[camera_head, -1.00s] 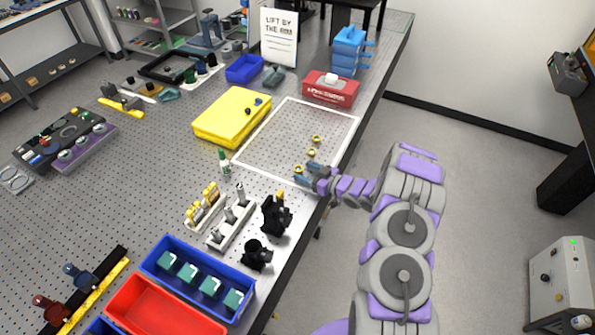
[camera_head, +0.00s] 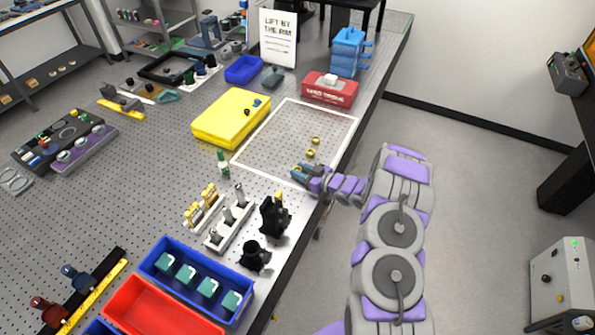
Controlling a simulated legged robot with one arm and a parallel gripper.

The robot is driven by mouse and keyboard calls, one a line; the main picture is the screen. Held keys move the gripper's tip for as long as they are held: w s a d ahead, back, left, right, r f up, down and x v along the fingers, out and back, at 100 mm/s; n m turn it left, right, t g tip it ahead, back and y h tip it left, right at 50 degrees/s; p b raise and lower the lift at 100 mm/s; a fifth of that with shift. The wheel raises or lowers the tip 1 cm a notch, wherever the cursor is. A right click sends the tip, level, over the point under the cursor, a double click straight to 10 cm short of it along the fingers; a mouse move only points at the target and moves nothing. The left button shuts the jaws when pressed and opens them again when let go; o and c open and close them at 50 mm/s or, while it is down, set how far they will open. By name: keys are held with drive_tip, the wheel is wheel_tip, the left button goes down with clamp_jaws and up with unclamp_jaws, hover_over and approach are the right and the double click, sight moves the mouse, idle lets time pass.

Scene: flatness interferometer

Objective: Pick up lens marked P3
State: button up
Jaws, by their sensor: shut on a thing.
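Small gold-rimmed lenses lie inside a white outlined square on the perforated table. The far lens (camera_head: 316,140) and the middle lens (camera_head: 310,153) lie free, apart from my gripper. My gripper (camera_head: 299,171) is at the near right corner of the square, with its blue-grey fingers shut on the nearest lens (camera_head: 295,171). Only a little gold of that lens shows between the fingers. The marks on the lenses are too small to read, so I cannot tell which is P3. I cannot tell whether the held lens is off the table.
A yellow case (camera_head: 230,119) stands left of the square and a red box (camera_head: 330,89) behind it. A sign (camera_head: 279,38) reads "LIFT BY THE RIM". Black mounts (camera_head: 274,216) stand near the front edge. The square's middle is clear.

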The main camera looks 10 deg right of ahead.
drive_tip(key=shift+c, duration=1.3)
